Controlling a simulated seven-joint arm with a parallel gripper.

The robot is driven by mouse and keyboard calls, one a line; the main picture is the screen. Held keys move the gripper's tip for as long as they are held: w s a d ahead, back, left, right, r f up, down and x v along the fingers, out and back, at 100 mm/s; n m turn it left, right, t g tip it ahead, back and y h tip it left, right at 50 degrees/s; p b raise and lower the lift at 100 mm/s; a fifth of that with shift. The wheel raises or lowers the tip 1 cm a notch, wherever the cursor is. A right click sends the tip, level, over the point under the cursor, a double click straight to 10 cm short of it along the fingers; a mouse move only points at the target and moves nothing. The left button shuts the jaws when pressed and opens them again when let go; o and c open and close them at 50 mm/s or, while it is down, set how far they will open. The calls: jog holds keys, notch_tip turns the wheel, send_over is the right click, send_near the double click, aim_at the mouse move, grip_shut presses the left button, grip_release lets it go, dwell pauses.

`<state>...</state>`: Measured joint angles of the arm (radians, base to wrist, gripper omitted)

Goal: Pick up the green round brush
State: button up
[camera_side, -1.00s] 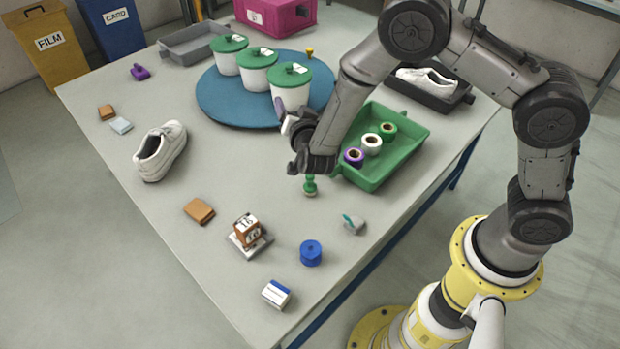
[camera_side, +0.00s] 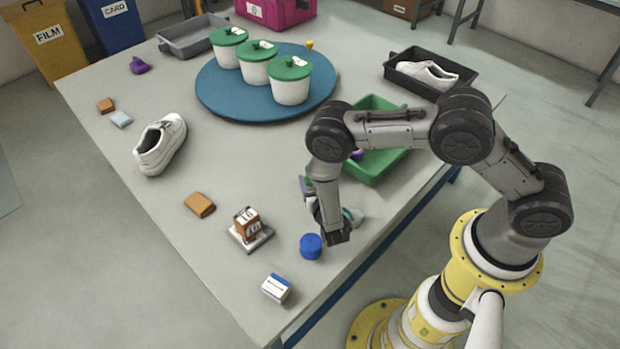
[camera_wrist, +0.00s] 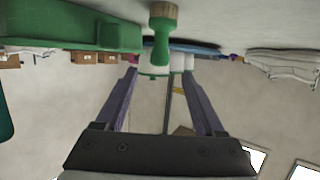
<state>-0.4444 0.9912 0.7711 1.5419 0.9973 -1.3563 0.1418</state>
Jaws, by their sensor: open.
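The green round brush stands on the table; in the side view only a bit of green (camera_side: 308,181) shows at the fingertips, and the rest is hidden. In the wrist view, which is upside down, the green brush (camera_wrist: 161,38) shows its handle and brown bristle end, just beyond the fingertips and roughly centred between them. My gripper (camera_wrist: 160,72) is open, its two purple fingers apart with nothing held. In the side view my gripper (camera_side: 307,189) is low over the table, pointing away from my base towards the brush.
A blue round tin (camera_side: 311,248) stands close below my gripper, and a grey and teal item (camera_side: 354,216) lies beside it. A green tray (camera_side: 367,177) is to the right, partly behind my arm. A cube on a stand (camera_side: 247,222) is to the left.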

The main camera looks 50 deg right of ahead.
jog(key=shift+f+x, duration=0.2)
jog(key=shift+x, duration=3.25)
jog(key=shift+s, duration=0.1)
jog(key=shift+c, duration=0.2)
grip_shut()
